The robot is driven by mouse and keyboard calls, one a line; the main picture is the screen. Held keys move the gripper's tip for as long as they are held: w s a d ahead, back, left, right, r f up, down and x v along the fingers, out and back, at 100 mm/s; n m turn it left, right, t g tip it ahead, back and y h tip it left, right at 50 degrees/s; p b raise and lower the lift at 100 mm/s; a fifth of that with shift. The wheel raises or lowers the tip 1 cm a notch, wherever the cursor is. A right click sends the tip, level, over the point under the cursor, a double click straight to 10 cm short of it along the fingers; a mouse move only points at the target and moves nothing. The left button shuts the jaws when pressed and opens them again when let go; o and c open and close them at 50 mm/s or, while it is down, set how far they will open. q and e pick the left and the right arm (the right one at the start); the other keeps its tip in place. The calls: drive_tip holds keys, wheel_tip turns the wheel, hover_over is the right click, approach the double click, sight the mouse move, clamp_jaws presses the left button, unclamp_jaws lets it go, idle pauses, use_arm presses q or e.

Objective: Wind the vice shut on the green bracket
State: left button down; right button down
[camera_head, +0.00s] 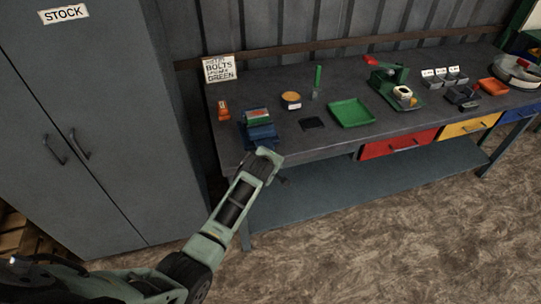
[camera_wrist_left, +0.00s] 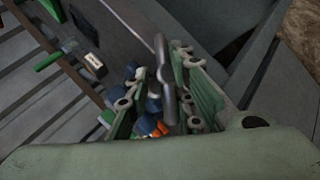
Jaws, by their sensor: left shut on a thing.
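Whether the jaws touch the bracket is too small to tell. My left gripper (camera_head: 268,155) is at the front of the vice, just off the bench edge. In the left wrist view, my left gripper (camera_wrist_left: 168,100) has its fingers on either side of the grey metal vice handle (camera_wrist_left: 163,70) and is shut on it. Blue parts of the vice show beyond the fingers, partly hidden. My right gripper is not in view.
An orange item (camera_head: 223,110) stands left of the vice. A round tin (camera_head: 291,100), a green upright tool (camera_head: 317,80) and a green tray (camera_head: 351,112) are to its right. A grey stock cabinet (camera_head: 85,130) stands left of the bench. Floor in front is clear.

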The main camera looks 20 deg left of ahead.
use_arm(q)
drive_tip(key=shift+f+m+g+y, duration=0.25)
drive_tip(key=shift+m+g+y, duration=0.05)
drive_tip(key=shift+g+y, duration=0.35)
drive_tip(key=shift+f+m+g+y+b, duration=0.1)
drive_tip(key=shift+m+g+y+b, duration=0.3)
drive_tip(key=shift+y+b, duration=0.4)
drive_tip(key=m+g+y+b, duration=0.1)
drive_tip(key=y+b, duration=0.1)
drive_tip(key=b, duration=0.3)
drive_tip(key=m+g+y+b, duration=0.1)
drive_tip(key=y+b, duration=0.1)
drive_tip(key=b, duration=0.3)
drive_tip(key=shift+w+d+g+y+b, duration=0.2)
drive_tip(key=shift+w+g+y+b, duration=0.05)
drive_tip(key=shift+w+g+b, duration=0.15)
drive_tip(key=shift+r+m+y+b, duration=0.3)
drive_tip(key=shift+m+b, duration=0.1)
drive_tip(key=shift+b, duration=0.3)
drive_tip(key=shift+g, duration=0.25)
drive_tip(key=shift+r, duration=0.15)
drive_tip(key=c, duration=1.6)
unclamp_jaws()
drive_tip(key=shift+a, duration=0.15)
